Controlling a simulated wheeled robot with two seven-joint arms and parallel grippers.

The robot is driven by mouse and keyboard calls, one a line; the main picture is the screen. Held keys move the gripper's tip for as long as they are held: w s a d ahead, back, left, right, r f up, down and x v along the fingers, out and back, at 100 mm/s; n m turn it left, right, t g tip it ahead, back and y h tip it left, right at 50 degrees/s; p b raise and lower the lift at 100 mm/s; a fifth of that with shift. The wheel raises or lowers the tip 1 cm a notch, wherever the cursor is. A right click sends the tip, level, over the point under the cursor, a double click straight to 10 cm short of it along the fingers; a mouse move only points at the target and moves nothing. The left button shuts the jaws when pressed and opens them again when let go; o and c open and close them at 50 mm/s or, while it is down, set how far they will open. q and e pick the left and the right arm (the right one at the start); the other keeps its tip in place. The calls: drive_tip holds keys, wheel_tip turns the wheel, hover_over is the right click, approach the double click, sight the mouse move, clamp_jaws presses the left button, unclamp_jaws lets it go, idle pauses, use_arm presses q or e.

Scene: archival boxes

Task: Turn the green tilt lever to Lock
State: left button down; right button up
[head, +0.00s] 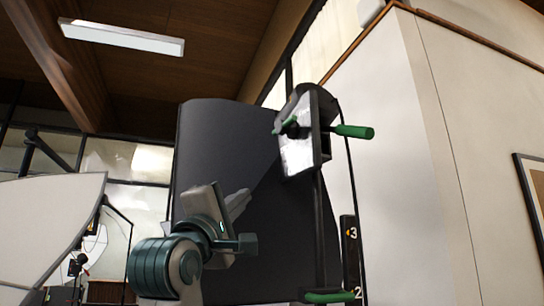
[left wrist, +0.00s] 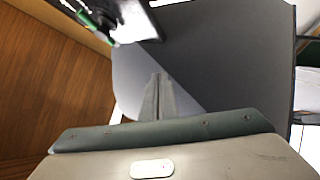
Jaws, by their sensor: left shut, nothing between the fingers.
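A tilted light panel head (head: 300,150) with a white face stands upper right of centre in the head view, on a dark upright pole. A green handle (head: 354,131) sticks out to its right, and a dark and green knob (head: 292,129) sits on its face. I cannot read any Lock marking. My left gripper (head: 240,200) is below and left of the panel, apart from it, shut and empty. In the left wrist view its closed fingers (left wrist: 158,95) point up the picture, and the green part (left wrist: 98,22) shows at upper left, partly cut off. My right gripper is not seen.
A large dark curved panel (head: 240,140) stands behind my gripper. A second green handle (head: 330,297) and a numbered scale (head: 351,255) are low on the pole. A pale wall (head: 390,130) is close on the right. A white reflector (head: 45,235) stands at left.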

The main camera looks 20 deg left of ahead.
sight(288, 127)
use_arm(q)
drive_tip(key=s+r+n+t, duration=0.1)
drive_tip(key=s+r, duration=0.4)
drive_tip(key=s, duration=0.1)
drive_tip(key=shift+s+d, duration=0.15)
drive_tip(key=shift+s, duration=0.15)
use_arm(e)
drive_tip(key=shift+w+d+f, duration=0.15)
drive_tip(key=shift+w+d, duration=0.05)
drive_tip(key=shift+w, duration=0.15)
